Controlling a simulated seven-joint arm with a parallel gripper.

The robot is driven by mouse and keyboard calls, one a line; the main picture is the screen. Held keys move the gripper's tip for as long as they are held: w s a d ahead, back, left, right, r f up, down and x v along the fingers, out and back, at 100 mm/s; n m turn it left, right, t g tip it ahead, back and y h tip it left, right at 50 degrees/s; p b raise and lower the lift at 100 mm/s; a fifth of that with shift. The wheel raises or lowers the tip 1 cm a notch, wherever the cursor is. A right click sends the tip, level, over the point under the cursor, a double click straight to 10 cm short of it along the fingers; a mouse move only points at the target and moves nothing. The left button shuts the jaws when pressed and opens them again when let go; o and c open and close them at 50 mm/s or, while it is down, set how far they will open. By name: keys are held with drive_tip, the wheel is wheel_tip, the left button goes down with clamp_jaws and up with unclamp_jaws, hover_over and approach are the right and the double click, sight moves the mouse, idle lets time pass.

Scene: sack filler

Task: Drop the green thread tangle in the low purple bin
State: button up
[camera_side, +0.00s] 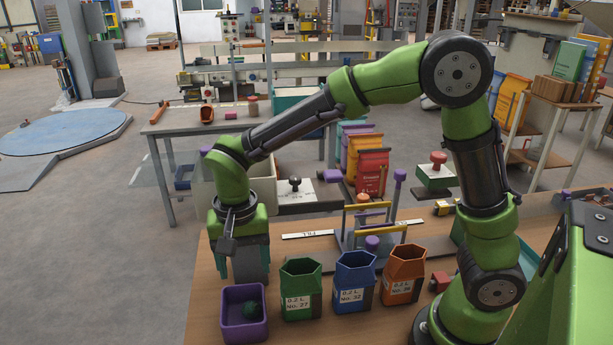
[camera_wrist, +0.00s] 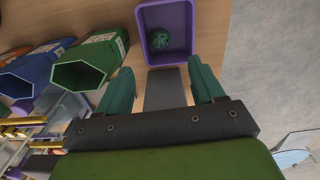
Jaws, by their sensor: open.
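The green thread tangle (camera_side: 251,309) lies inside the low purple bin (camera_side: 229,320), on its floor toward the right wall in the side view. In the wrist view the tangle (camera_wrist: 159,39) rests inside the purple bin (camera_wrist: 190,24). My gripper (camera_side: 246,275) hangs just behind the bin in the side view, pointing down. The bin lies past the fingertips, and the tangle is apart from both fingers.
A green container (camera_side: 301,291), a blue one (camera_side: 353,284) and an orange one (camera_side: 402,274) stand in a row right of the bin. A rack with yellow bars (camera_side: 366,207) stands behind them. The table's left edge lies close beside the bin.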

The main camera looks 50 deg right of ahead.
wheel_tip(320, 180, up, 16)
drive_tip(key=shift+f, duration=0.25)
drive_tip(key=s+d+f+n+t+y, duration=0.1)
drive_tip(key=s+d+f+n+t, duration=0.1)
drive_tip(key=s+d, duration=0.4)
drive_tip(key=s+d+f+n+t+y, duration=0.1)
drive_tip(key=s+d+n+t, duration=0.1)
drive_tip(key=s+d+t, duration=0.3)
drive_tip(key=shift+s+d+f, duration=0.4)
drive_tip(key=shift+s+d, duration=0.15)
drive_tip(key=shift+s, duration=0.3)
idle(0.5)
